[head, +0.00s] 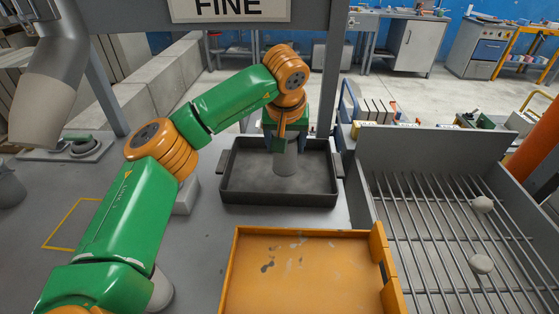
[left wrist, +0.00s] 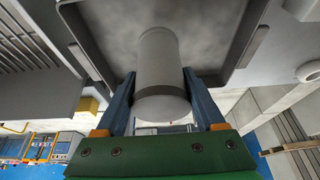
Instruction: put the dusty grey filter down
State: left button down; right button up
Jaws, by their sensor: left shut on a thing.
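The dusty grey filter (head: 286,163) is a plain grey cylinder. It stands roughly upright inside the walls of a dark grey tray (head: 245,188), near the tray's middle in the head view. My left gripper (head: 285,146) is above the tray, pointing down, and is shut on the upper part of the filter. In the left wrist view the filter (left wrist: 158,70) sits between the two blue-grey fingers, its far end toward the tray floor (left wrist: 215,35). I cannot tell whether its lower end touches the floor. The tray holds nothing else that I can see. My right gripper is not in view.
An orange tray (head: 245,290) with worn patches lies nearer, in front of the dark tray. A post (head: 331,75) rises behind the dark tray.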

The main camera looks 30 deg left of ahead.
aim_at(279, 159)
pick_arm(q)
jog(key=f, duration=0.2)
jog(key=a+f, duration=0.1)
jog(key=f, duration=0.1)
jog(key=shift+s+a+f, duration=0.15)
jog(key=shift+s+f, duration=0.05)
jog(key=shift+f, duration=0.1)
jog(key=shift+w+f, duration=0.1)
jog(key=shift+w, duration=0.05)
grip_release()
jog(key=v, duration=1.2)
